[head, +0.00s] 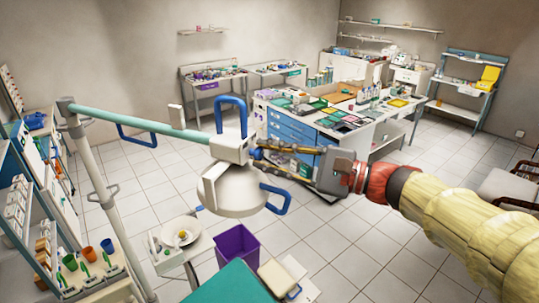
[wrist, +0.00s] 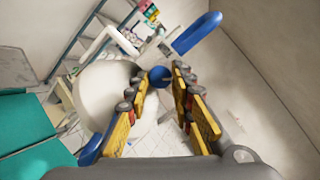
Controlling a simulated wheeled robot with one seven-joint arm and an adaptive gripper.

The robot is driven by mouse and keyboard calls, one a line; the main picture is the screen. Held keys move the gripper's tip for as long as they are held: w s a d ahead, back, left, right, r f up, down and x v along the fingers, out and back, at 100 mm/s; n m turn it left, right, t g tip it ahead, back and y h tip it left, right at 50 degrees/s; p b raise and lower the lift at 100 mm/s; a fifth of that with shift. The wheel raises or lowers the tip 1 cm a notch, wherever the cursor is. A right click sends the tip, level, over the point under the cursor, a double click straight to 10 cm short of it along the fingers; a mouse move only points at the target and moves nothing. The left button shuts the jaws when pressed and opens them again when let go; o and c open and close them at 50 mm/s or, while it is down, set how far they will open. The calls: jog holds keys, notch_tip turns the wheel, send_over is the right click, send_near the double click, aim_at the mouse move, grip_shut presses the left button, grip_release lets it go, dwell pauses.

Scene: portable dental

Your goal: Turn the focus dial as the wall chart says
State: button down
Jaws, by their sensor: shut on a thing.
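The focus dial (wrist: 159,74) is a small blue round knob, seen in the wrist view between my fingertips. It belongs to the white lamp head (head: 232,190), which hangs from a teal arm in the head view and fills the left of the wrist view (wrist: 105,88). My gripper (head: 258,153) reaches from the right to the lamp's side, its yellow-and-black fingers closed on the dial. I cannot read the dial's setting. No wall chart can be made out clearly; small panels (head: 11,90) show at the far left.
Blue loop handles stand above (head: 232,103) and below right (head: 278,203) of the lamp head, close to my fingers. The teal lamp arm (head: 150,121) runs left to a pole. A purple bin (head: 237,250) and teal surface (head: 232,284) lie below. A blue-drawered bench (head: 290,130) stands behind.

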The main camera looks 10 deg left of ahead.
dwell(0.3)
jog(key=c, duration=1.6)
grip_release()
jog(key=shift+o, duration=0.3)
jog(key=v, duration=1.2)
